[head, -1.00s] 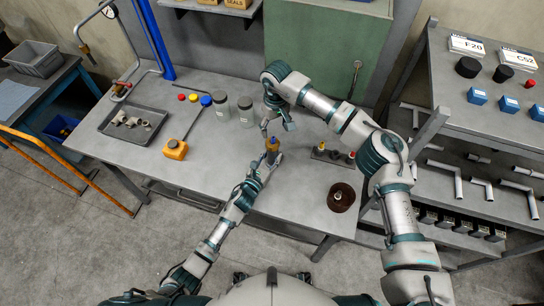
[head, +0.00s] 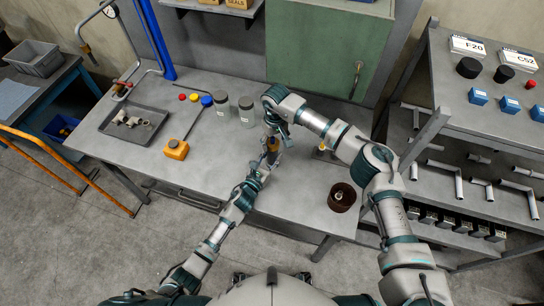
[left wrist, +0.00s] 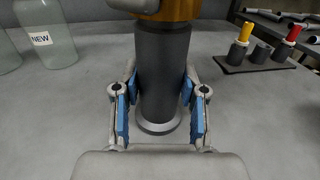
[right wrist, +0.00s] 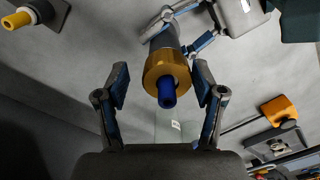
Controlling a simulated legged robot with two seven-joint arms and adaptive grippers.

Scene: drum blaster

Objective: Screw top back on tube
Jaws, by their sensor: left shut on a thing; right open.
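The tube (left wrist: 163,75) is a dark grey cylinder with a flared foot, upright on the bench in the left wrist view. A brass-coloured collar (right wrist: 167,68) sits at its upper end, with a blue tip (right wrist: 167,92) protruding from its middle. Whether the collar is tight cannot be told. My left gripper (left wrist: 158,105) is shut on the grey tube body near its foot. My right gripper (right wrist: 162,82) is open above the tube, its fingers either side of the collar and apart from it. In the head view the right gripper (head: 273,133) partly hides the tube (head: 272,157).
A small rack (left wrist: 262,55) holds yellow and red-tipped pieces and a dark one between them. Glass jars (head: 246,110) stand behind the tube. A brown bowl (head: 341,203) is at right, an orange box (head: 175,149) and grey tray (head: 112,132) at left. The front bench is clear.

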